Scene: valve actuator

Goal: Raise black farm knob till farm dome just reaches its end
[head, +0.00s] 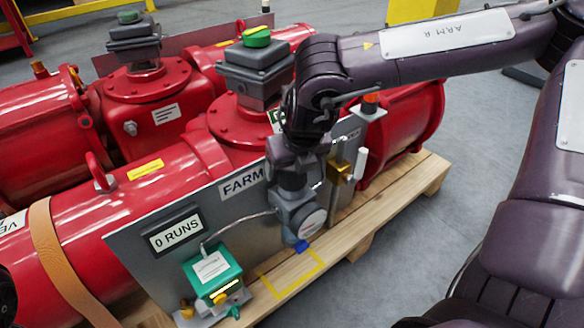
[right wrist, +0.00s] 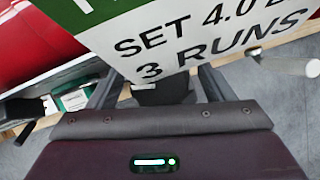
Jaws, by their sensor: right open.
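My right arm reaches in from the upper right in the head view, and its gripper (head: 297,142) points down over the front of the grey FARM panel (head: 135,245). In the right wrist view its two fingers (right wrist: 158,88) are apart, with a dark piece, apparently the black knob (right wrist: 163,94), between them. I cannot tell whether they touch it. The head view hides the knob. The green and yellow dome (head: 257,37) on the grey box (head: 253,75) behind is probably the farm dome. My left gripper is out of view.
A SET 4.0 and 3 RUNS sign (right wrist: 205,45) stands very close to the right gripper. A 0 RUNS display (head: 177,232) and a green box (head: 213,270) are left of it. A white lever (head: 361,163) is to the right. Grey floor (head: 420,225) is clear beyond the pallet.

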